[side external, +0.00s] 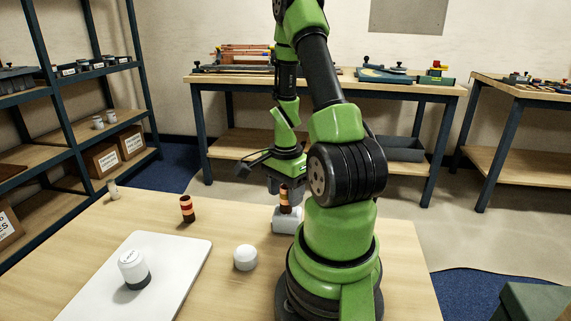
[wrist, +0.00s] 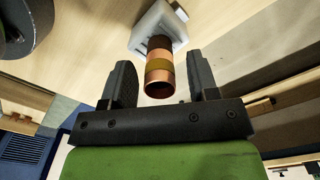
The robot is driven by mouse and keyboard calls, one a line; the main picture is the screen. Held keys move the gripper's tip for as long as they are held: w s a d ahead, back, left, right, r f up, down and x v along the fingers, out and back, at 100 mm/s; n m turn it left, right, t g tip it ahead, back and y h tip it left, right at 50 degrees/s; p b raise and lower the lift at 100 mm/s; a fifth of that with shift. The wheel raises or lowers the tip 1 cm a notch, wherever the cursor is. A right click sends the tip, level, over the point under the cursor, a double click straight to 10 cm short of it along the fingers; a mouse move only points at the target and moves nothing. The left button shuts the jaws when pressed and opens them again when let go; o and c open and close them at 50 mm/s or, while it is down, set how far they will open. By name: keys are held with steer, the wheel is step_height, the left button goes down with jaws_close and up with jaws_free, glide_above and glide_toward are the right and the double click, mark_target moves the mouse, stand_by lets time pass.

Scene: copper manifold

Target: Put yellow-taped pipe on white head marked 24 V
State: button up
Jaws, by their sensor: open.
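The copper pipe with a yellow tape band (wrist: 158,65) stands in a pale block (wrist: 157,27). In the side external view the pipe (side external: 285,208) and its block (side external: 286,221) are just left of my arm's base. My gripper (wrist: 160,82) is open, its two fingers on either side of the pipe with gaps showing; in the side external view it is over the pipe's top (side external: 287,185). A white head with a dark lower band (side external: 133,268) stands on a white board (side external: 176,256); its top marking is too small to read.
A white rounded piece (side external: 246,257) sits on the table between the board and my base. A red-banded dark cylinder (side external: 187,208) and a small pale cylinder (side external: 113,190) stand farther back. The wooden table between them is clear.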

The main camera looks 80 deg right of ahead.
mark_target(285, 187)
step_height(285, 187, up, 10)
steer(key=shift+f, duration=0.1)
steer(key=shift+w+a+r, duration=0.1)
steer(key=shift+r, duration=0.15)
steer(key=w+a+r+n+t+h, duration=0.1)
steer(key=w+a+r+n+t, duration=0.1)
steer(key=w+a+r+n, duration=0.35)
steer(key=s+a+r+n+t+y, duration=0.1)
steer(key=a+r+n+t, duration=0.1)
steer(key=a+n, duration=0.5)
steer(key=s+a+r+n+t+y, duration=0.1)
steer(key=a+r+n+t+y, duration=0.1)
steer(key=a+r+n, duration=0.3)
steer(key=a+n+t, duration=0.1)
steer(key=a+n, duration=0.2)
steer(key=a, duration=0.2)
steer(key=shift+s+r, duration=0.15)
steer(key=shift+s, duration=0.05)
